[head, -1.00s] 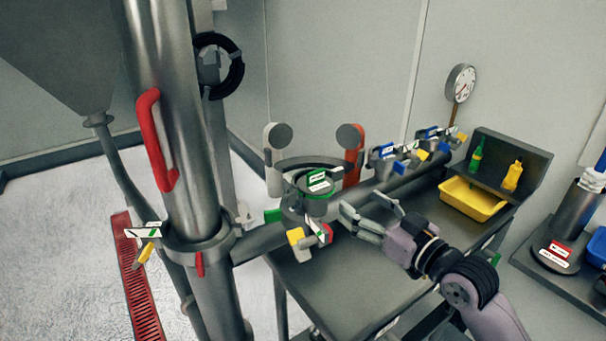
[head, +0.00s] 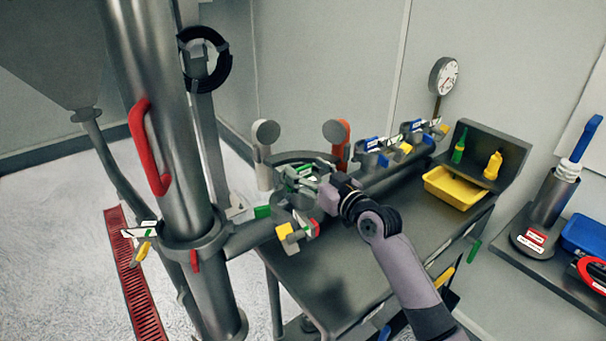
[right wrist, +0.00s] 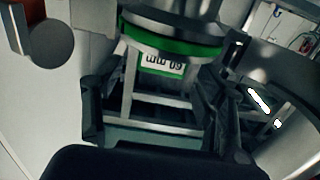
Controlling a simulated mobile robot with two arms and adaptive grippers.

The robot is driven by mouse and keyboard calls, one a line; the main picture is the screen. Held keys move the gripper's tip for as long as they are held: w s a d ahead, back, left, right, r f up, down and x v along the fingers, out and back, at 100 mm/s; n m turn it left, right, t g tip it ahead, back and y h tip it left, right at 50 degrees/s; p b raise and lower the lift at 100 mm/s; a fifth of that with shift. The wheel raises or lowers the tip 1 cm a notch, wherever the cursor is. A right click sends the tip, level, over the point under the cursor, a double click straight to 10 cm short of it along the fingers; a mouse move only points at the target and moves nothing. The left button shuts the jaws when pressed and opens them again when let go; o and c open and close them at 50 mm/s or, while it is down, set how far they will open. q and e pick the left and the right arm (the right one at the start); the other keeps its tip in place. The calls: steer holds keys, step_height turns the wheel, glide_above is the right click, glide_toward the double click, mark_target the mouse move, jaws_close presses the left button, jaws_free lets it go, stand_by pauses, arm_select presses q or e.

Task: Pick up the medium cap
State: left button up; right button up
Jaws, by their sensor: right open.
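The medium cap appears to be the dark round cap with a green rim and a white label (right wrist: 172,45), which looks upside down in the right wrist view. In the head view the cap (head: 296,171) sits on the pipe fitting at the centre, partly covered by my gripper. My right gripper (head: 306,182) is at the cap, coming from the right. In the right wrist view my open fingers (right wrist: 155,108) stand to either side of the cap's label. I cannot tell whether they touch it. My left gripper is not in view.
Several blue- and yellow-tagged fittings (head: 400,147) line the pipe behind. A yellow tray (head: 455,190) stands on the dark table (head: 330,285). A tall steel column (head: 165,130) with a red handle (head: 148,150) is at left. The table's front is clear.

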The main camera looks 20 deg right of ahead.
steer(key=shift+x, duration=1.1)
steer(key=shift+s, duration=0.1)
steer(key=c, duration=1.3)
steer(key=shift+d, duration=0.1)
steer(key=shift+c, duration=0.6)
steer(key=shift+r, duration=0.1)
